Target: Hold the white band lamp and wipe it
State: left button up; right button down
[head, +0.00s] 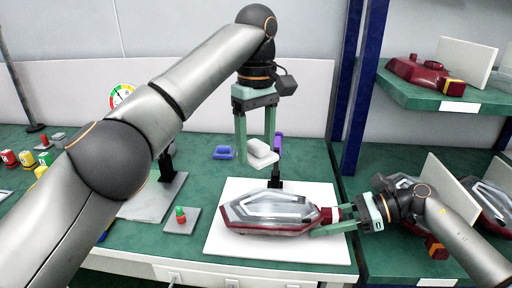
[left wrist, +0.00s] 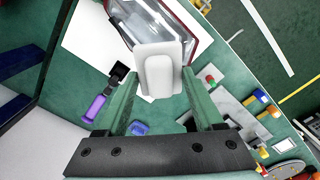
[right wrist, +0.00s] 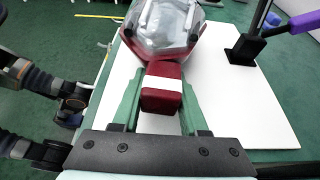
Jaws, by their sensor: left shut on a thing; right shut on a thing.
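The white band lamp (head: 268,210) is a long lamp with clear and silver lens and dark red housing. It lies on a white board (head: 280,248). Its narrow red end carries a white band (right wrist: 162,85). My right gripper (head: 331,222) is shut on that red end, one finger on each side. My left gripper (head: 257,152) is shut on a white wiping block (head: 262,148), held above and behind the lamp, apart from it in the head view. The left wrist view shows the block (left wrist: 157,70) in front of part of the lamp (left wrist: 190,35).
A black stand with a purple top (head: 278,146) stands at the board's back edge. A blue item (head: 224,153) lies behind. A red-green button (head: 180,214) sits left of the board. Green shelves (head: 440,97) with other lamps stand at right, behind a blue post (head: 349,90).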

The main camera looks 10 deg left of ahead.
jog(key=shift+r, duration=0.1)
jog(key=shift+c, duration=1.8)
grip_release()
